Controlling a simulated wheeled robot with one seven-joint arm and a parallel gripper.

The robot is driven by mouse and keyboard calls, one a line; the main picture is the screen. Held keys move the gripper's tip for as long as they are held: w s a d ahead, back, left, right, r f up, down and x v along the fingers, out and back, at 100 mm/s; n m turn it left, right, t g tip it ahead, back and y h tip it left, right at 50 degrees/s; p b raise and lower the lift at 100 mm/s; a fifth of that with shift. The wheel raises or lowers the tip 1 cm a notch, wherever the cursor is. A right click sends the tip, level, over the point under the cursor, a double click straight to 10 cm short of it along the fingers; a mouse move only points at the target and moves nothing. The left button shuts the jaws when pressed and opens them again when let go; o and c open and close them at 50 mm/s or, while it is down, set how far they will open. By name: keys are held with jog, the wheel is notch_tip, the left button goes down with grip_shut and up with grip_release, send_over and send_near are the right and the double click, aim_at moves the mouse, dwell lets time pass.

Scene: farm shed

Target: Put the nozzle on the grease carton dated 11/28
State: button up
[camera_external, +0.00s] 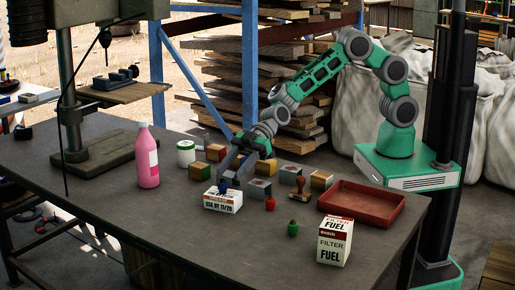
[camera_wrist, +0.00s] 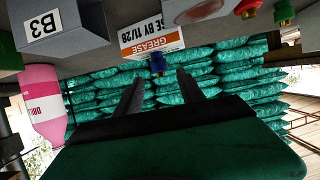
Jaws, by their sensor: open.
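The white and orange grease carton (camera_external: 222,201) stands on the table and reads "USE BY 11/28"; in the wrist view it appears upside down (camera_wrist: 150,40). A small blue nozzle (camera_external: 222,187) shows at the carton's top; it also shows against the carton's top edge in the wrist view (camera_wrist: 157,65). My gripper (camera_external: 230,173) is just above and behind the carton. In the wrist view its two fingers (camera_wrist: 157,78) are apart, with the nozzle lined up between and just beyond their tips. I see nothing held between them.
A red nozzle (camera_external: 270,204) and a green nozzle (camera_external: 293,229) stand to the right. Several small blocks crowd behind the carton. A pink bottle (camera_external: 147,165) stands left. A red tray (camera_external: 361,204) and a fuel filter carton (camera_external: 334,241) are right. The front left table is clear.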

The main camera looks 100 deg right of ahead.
jog(key=s+d+m+g+h, duration=0.2)
jog(key=s+d, duration=0.5)
jog(key=s, duration=0.4)
jog(key=s+d+m+g+h, duration=0.3)
jog(key=s+d, duration=0.4)
jog(key=s, duration=0.5)
jog(key=s+d+m+g+h, duration=0.2)
jog(key=s+d+m+h, duration=0.2)
jog(key=s+d, duration=0.3)
jog(key=s, duration=0.5)
jog(key=shift+s+d+h, duration=0.15)
jog(key=shift+d+h, duration=0.15)
